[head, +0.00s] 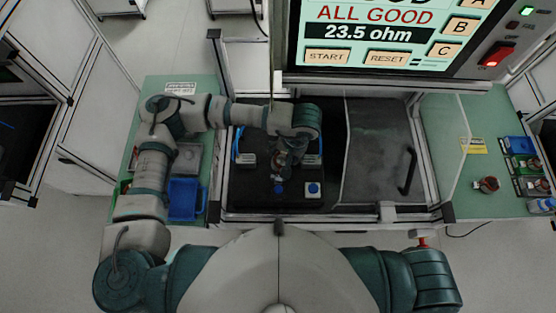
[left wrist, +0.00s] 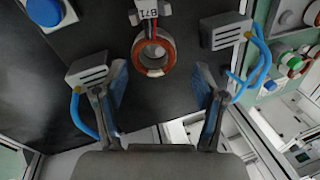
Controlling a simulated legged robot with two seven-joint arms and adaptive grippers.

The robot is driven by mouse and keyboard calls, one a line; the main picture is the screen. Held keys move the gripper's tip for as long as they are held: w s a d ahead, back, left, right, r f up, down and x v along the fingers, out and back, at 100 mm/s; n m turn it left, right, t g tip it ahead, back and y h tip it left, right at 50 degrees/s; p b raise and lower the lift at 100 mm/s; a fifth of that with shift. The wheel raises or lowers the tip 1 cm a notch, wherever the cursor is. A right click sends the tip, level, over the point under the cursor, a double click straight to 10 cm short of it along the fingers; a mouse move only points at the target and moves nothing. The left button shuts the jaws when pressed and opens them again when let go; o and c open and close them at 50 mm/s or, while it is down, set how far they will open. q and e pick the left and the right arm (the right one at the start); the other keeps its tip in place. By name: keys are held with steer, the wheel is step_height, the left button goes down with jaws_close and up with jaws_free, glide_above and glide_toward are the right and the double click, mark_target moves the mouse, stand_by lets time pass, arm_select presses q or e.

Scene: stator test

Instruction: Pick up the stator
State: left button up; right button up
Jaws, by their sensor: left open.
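The stator (left wrist: 153,52) is a copper-coloured ring with a grey rim in the left wrist view. A tag and red wires show at its top edge, above the dark test surface. My left gripper (left wrist: 160,98) is open, its two blue-padded fingers apart, with nothing between them. The ring lies beyond the fingertips, roughly centred between them. In the head view my left gripper (head: 287,165) hangs over the black test bed (head: 250,193), and the arm and gripper hide the stator there. My right gripper is not in view.
Grey clamp-like blocks (left wrist: 228,30) with blue cables flank the ring. A clear door with a black handle (head: 408,171) stands right. The screen (head: 380,32) reads "ALL GOOD 23.5 ohm". A blue bin (head: 186,199) is left.

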mark_target(280, 163)
arm_select(q)
steer(key=shift+f, duration=0.6)
steer(key=shift+w+d+f, duration=0.1)
steer(key=shift+d+f, duration=0.25)
steer(key=shift+f, duration=0.25)
steer(key=p+x, duration=0.1)
steer(key=x, duration=0.3)
steer(key=shift+w+f+p, duration=0.15)
steer(key=shift+f+p, duration=0.1)
steer(key=shift+p, duration=0.1)
steer(key=shift+w+a+f, duration=0.1)
steer(key=shift+a+f, duration=0.15)
steer(key=shift+w+a, duration=0.1)
steer(key=shift+c, duration=0.4)
steer(key=shift+r, duration=0.1)
steer(key=c, duration=0.7)
steer(key=shift+c, duration=1.4)
steer(key=shift+r, duration=0.15)
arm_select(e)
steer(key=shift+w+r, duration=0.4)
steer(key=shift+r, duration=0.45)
